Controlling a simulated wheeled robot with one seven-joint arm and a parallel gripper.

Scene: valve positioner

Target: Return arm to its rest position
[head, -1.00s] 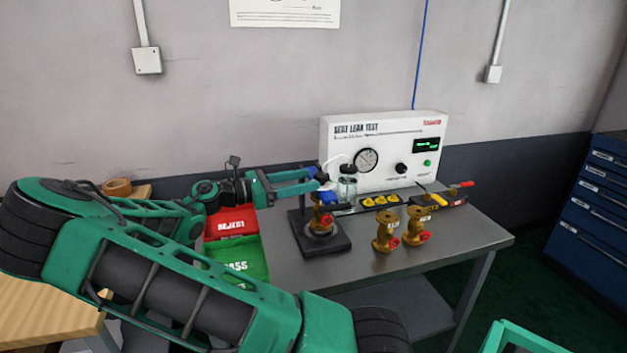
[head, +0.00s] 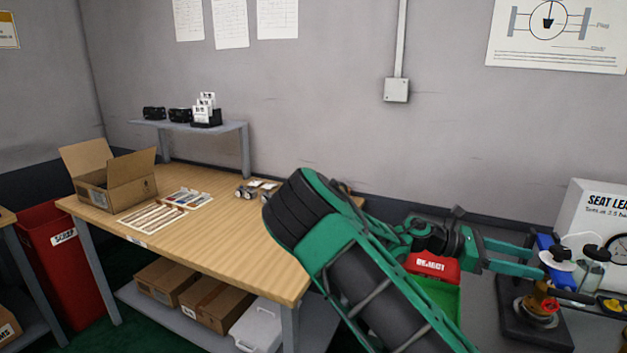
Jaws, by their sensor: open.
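My arm crosses the right half of the head view in green and dark grey. My gripper (head: 545,257) points right over the steel test bench, its two green fingers apart, with blue tips near the top of a brass valve. The brass valve (head: 541,298) with a red handwheel stands upright on a dark square base (head: 520,325). A white-topped part and a glass jar (head: 592,268) are close beside the fingertips. I cannot tell whether the fingers touch any of them.
The red REJECT bin (head: 432,266) and the green PASS bin (head: 440,296) lie under my arm. The seat leak tester (head: 590,212) stands at the right edge. The wooden table (head: 215,235) at left holds an open carton (head: 110,180).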

